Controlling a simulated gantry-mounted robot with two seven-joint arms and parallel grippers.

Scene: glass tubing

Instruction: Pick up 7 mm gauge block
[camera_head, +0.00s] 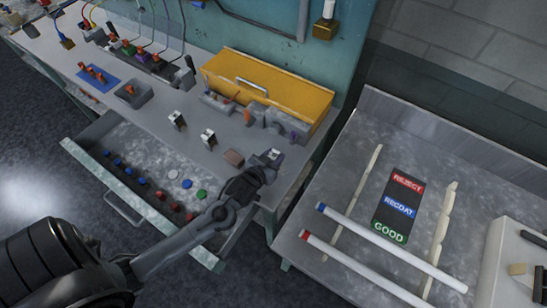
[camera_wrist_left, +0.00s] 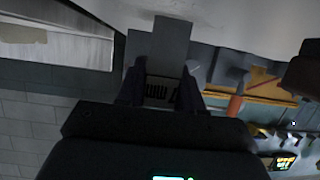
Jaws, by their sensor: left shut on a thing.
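My left gripper (camera_head: 266,167) is low over the right end of the workbench and is shut on a small pale block (camera_head: 274,154). In the left wrist view, the gripper (camera_wrist_left: 160,97) has its two dark fingers on either side of the block (camera_wrist_left: 159,90). Its face carries dark printed marks that look inverted; I cannot read the number clearly. A plain grey piece (camera_wrist_left: 171,43) extends beyond the fingertips there; I cannot tell whether it belongs to the block. Two other small pale blocks with dark marks, one farther (camera_head: 177,119) and one nearer (camera_head: 208,138), stand on the bench. My right gripper is not in view.
A brown block (camera_head: 233,158) lies left of the gripper. A yellow case (camera_head: 268,84) and grey holders (camera_head: 218,103) stand behind. A grey side table (camera_head: 335,190) at right bears two tubes with coloured ends.

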